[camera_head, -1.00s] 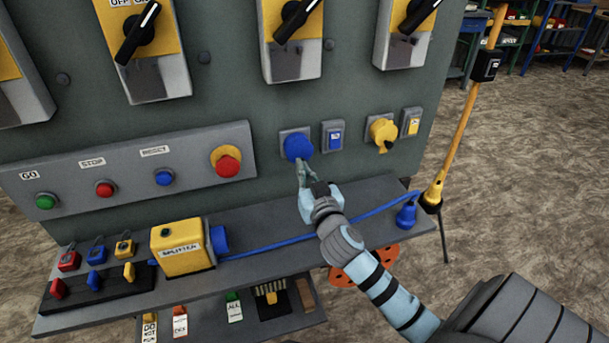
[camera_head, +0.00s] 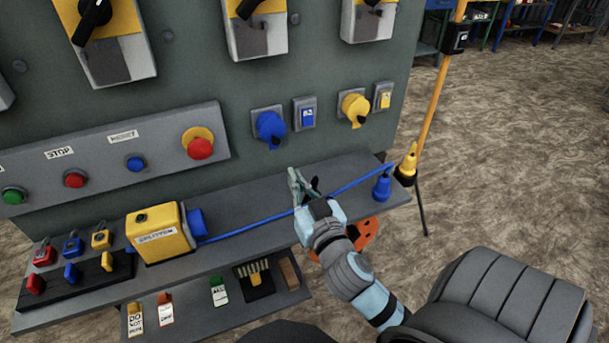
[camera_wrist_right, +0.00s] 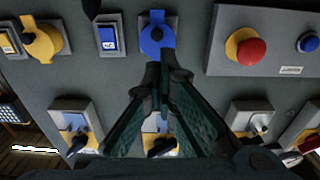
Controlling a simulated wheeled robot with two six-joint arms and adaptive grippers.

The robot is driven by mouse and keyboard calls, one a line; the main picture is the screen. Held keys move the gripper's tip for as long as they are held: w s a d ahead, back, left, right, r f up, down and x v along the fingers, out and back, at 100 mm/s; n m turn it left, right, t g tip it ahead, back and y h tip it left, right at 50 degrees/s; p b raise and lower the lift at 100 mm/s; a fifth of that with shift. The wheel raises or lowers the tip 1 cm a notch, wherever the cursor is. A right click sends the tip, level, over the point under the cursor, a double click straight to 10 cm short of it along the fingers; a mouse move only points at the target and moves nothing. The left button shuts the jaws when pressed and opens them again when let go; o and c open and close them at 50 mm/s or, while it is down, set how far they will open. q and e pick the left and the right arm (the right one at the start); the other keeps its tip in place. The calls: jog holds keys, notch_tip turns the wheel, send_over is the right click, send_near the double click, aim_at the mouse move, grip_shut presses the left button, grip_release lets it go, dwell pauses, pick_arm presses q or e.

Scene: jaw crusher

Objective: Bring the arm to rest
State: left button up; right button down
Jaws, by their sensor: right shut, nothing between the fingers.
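My right gripper (camera_head: 299,188) is shut and empty in the head view, above the grey shelf and a little below and in front of the blue round socket cover (camera_head: 271,127) on the panel. In the right wrist view my right gripper (camera_wrist_right: 163,72) shows its fingertips together, with the blue socket cover (camera_wrist_right: 156,36) just beyond them. A gap shows between the fingertips and the cover in the head view. My left gripper is in neither view.
The shelf (camera_head: 300,170) bears a yellow splitter box (camera_head: 160,232), a blue cable and a blue plug (camera_head: 382,187). A yellow pole (camera_head: 432,100) stands right of the panel. Rotary switches and a push-button strip (camera_head: 110,150) stick out from the panel. Open floor lies to the right.

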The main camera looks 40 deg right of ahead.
jog(key=shift+v, duration=1.1)
jog(key=s+f+g, duration=0.5)
jog(key=f+g, duration=0.1)
jog(key=f, duration=0.5)
jog(key=s+a+f+n+g+y, duration=0.5)
jog(key=s+f+g, duration=0.3)
jog(key=s+f, duration=0.45)
jog(key=s+f+m+g+p, duration=0.1)
jog(key=s+f+p, duration=0.2)
jog(key=f, duration=0.6)
jog(key=s+f+g+p, duration=0.1)
jog(key=s+f+p, duration=0.25)
jog(key=f, duration=0.55)
jog(key=s+d+f+p, duration=0.1)
jog(key=s+f, duration=0.3)
jog(key=s, duration=0.5)
jog(key=shift+s+p, duration=0.3)
jog(key=shift+p, duration=0.1)
jog(key=shift+f, duration=0.15)
